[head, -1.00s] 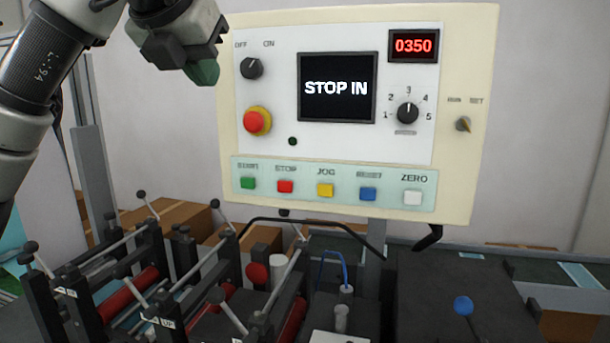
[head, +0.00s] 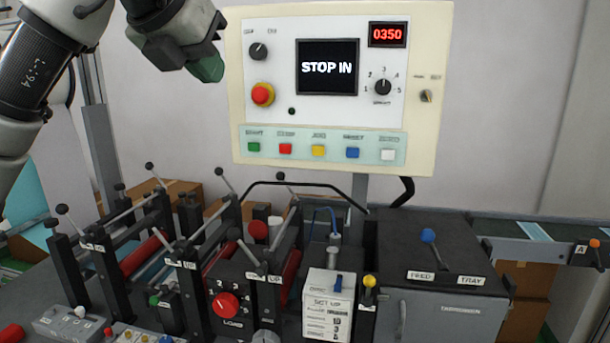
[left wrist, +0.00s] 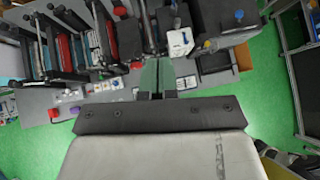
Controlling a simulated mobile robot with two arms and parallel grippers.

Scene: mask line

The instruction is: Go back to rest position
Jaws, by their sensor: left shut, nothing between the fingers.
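My left gripper (head: 208,68) hangs at the upper left in the head view, with green fingertips pressed together and nothing between them. It is in the air just left of the control panel (head: 292,118), in front of its edge, and I cannot tell the gap in depth. In the left wrist view, the shut green fingers (left wrist: 156,78) point towards the machine bench. The panel's screen (head: 328,67) reads STOP IN and its red display (head: 387,34) reads 0350. My right gripper is not in view.
Below the panel stand rollers and black frames with upright levers (head: 150,243). A dark cabinet (head: 440,255) marked FEED and TRAY has a blue-knobbed lever (head: 428,236). A conveyor (head: 540,232) runs off to the right. Green floor (left wrist: 260,90) is open beside the bench.

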